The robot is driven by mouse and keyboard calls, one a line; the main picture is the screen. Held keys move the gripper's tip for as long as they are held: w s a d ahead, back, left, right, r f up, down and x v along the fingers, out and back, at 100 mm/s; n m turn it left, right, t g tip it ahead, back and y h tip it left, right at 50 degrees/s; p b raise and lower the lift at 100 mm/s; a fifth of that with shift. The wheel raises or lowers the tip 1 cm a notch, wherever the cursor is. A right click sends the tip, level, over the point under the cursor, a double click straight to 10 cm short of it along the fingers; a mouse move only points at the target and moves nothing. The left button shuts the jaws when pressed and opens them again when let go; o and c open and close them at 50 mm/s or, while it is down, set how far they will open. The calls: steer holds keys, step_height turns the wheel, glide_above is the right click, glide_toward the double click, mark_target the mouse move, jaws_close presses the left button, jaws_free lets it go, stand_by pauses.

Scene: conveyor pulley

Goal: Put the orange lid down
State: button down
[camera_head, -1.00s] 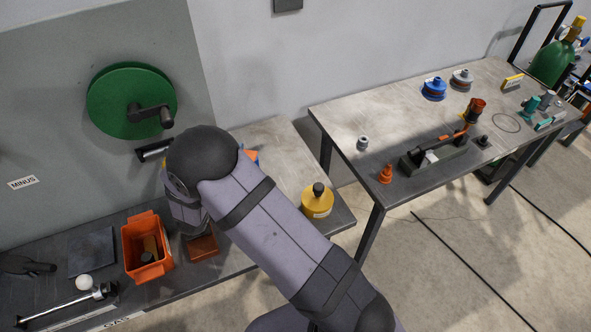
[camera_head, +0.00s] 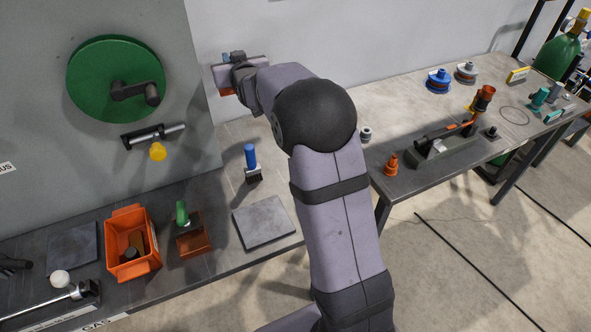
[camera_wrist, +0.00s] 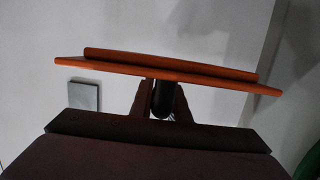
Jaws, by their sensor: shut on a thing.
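My gripper (camera_wrist: 163,102) is shut on the dark knob (camera_wrist: 163,97) of the orange lid (camera_wrist: 165,70), which shows nearly edge-on across the wrist view. In the head view my gripper is up near the wall, above the back of the near bench. There only a small orange piece of the lid (camera_head: 228,91) shows below it; the rest is hidden by the gripper.
A flat grey plate (camera_head: 264,222), a blue-handled brush (camera_head: 251,160), a brown block with a green handle (camera_head: 193,238) and an orange bin (camera_head: 132,250) are on the near bench. A green wheel (camera_head: 115,90) and a yellow-knobbed fixture (camera_head: 158,150) are on the panel.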

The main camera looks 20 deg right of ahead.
steer(key=shift+w+d+r+n+y+b, duration=0.15)
steer(key=shift+r+n+y+b, duration=0.05)
steer(key=shift+n+y+b, duration=0.6)
steer(key=shift+y, duration=0.4)
steer(key=shift+n+y+b, duration=0.4)
steer(key=shift+y+b, duration=0.1)
steer(key=shift+s+d+f+n+g+y+b, duration=0.15)
steer(key=shift+f+n+y+b, duration=0.25)
steer(key=shift+y+b, duration=0.2)
steer(key=shift+s+d+f+n+g+y+b, duration=0.15)
steer(key=shift+f+n+y+b, duration=0.1)
steer(key=shift+n+y+b, duration=0.3)
steer(key=s+d+f+n+g+y+b, duration=0.25)
steer(key=s+d+f+b, duration=0.2)
steer(key=f, duration=0.45)
steer(key=s+d+f+n+g+y+b, duration=0.25)
steer(key=s+d+f+y+b, duration=0.2)
steer(key=f, duration=0.35)
steer(key=shift+n+t, duration=0.25)
steer(key=shift+t, duration=0.25)
steer(key=shift+s+a+f, duration=0.1)
steer(key=shift+a+f, duration=0.1)
steer(key=shift+f, duration=1.5)
steer(key=shift+w+a+f, duration=0.1)
steer(key=shift+a+f, duration=0.05)
steer(key=shift+f, duration=1.55)
steer(key=shift+s+a+f, duration=0.1)
steer(key=shift+a+f, duration=0.1)
steer(key=shift+f, duration=1.5)
steer(key=shift+f, duration=0.15)
